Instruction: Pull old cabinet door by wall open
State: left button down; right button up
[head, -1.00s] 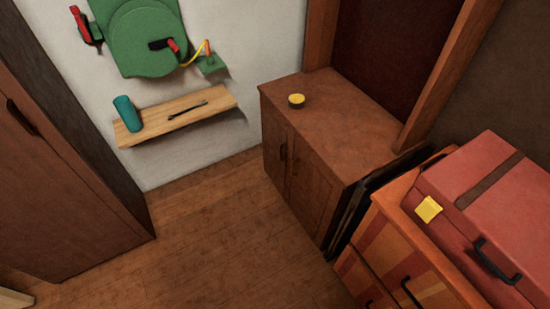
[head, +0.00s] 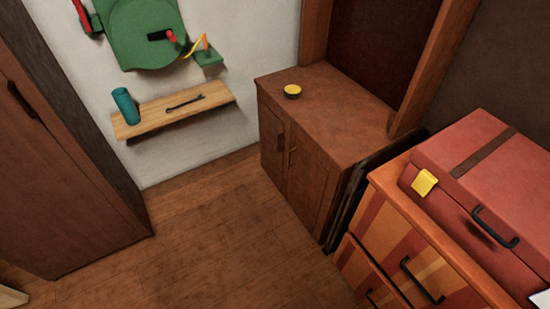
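A low brown wooden cabinet (head: 330,115) stands against the wall under a dark red panel. Its two front doors look closed. The left door (head: 272,142) is nearer the white wall and has a dark vertical handle (head: 280,141). The right door (head: 309,185) has a thin handle (head: 292,158) near its left edge. A tall dark wooden cabinet (head: 50,160) at the left also has a handle (head: 22,100); its front looks shut. I cannot tell which one the task names. Neither of my grippers shows in the head view.
A striped drawer chest (head: 400,260) bearing a red suitcase (head: 485,185) stands at the right. Flat dark panels (head: 345,200) lean between it and the low cabinet. A wall shelf (head: 170,118) holds a teal cylinder (head: 125,106). The wooden floor (head: 220,230) in the middle is clear.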

aim_at(274, 125)
jog(key=u, duration=1.4)
jog(key=i, duration=1.5)
jog(key=z, duration=0.95)
jog(key=i, duration=0.75)
jog(key=z, duration=0.8)
